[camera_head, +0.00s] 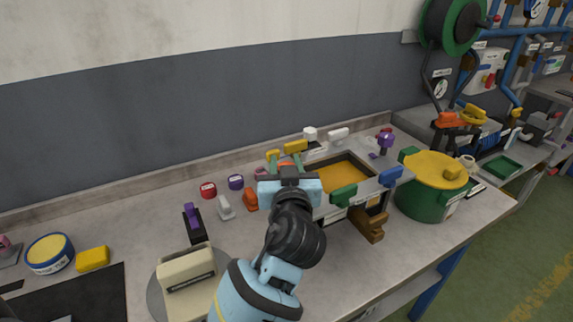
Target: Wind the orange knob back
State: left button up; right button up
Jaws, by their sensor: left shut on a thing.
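The orange knob (286,164) shows as a small patch of orange between and just beyond my left fingertips, at the back left of the grey box-like fixture (370,187) on the bench. My left gripper (289,166) reaches over the bench from below and is shut on the knob. Its light-blue hand and black wrist hide most of the knob and the near left part of the fixture, so I cannot tell how far the knob is turned. My right gripper is not in view.
The fixture has a yellow-orange panel (340,174) and several coloured knobs and handles, including a green one (344,196) and a blue one (391,176). A green pot with a yellow lid (432,168) stands to its right. A cream box (188,281) stands at the front left.

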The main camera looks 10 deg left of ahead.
pick_arm(q)
jog(key=shift+r, duration=0.25)
jog(key=o, duration=0.7)
jog(key=shift+a, duration=0.1)
jog(key=shift+o, duration=1.4)
jog(key=shift+f, duration=0.15)
jog(key=shift+f, duration=0.1)
